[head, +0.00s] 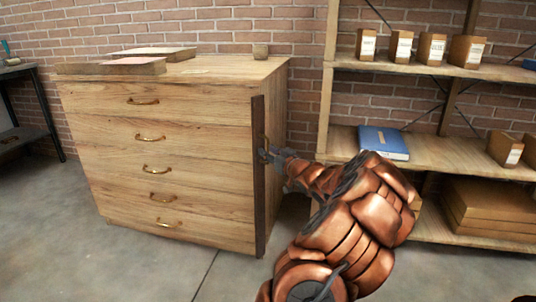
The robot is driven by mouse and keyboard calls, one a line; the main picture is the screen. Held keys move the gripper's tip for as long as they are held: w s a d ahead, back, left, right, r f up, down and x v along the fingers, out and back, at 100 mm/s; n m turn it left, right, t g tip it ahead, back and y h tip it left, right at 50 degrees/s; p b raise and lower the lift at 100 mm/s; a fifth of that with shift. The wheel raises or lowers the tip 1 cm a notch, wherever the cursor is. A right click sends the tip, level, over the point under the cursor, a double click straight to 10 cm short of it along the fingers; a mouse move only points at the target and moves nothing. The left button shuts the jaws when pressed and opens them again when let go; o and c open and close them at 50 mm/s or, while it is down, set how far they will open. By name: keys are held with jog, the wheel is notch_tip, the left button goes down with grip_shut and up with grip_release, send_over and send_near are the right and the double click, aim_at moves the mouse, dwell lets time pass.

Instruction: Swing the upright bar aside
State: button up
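The upright bar (259,200) is a tall, dark brown strip along the right front edge of a wooden drawer cabinet (190,97). It stands vertical, and I see no clear gap between it and the cabinet front. My gripper (267,153) is at the right side of the bar, a little above its mid-height, beside a small brass-coloured piece. The fingertips are small and partly overlap the bar's edge. I cannot tell whether they are closed or touching it. My copper-coloured arm reaches in from the lower right.
The cabinet has several drawers with brass handles (151,137). A wooden shelf (440,148) with boxes and a blue binder (383,141) stands right, close behind my arm. Floor in front is clear.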

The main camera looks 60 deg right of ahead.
jog(key=shift+w+d, duration=0.15)
jog(key=shift+w, duration=0.2)
jog(key=shift+c, duration=0.3)
grip_shut()
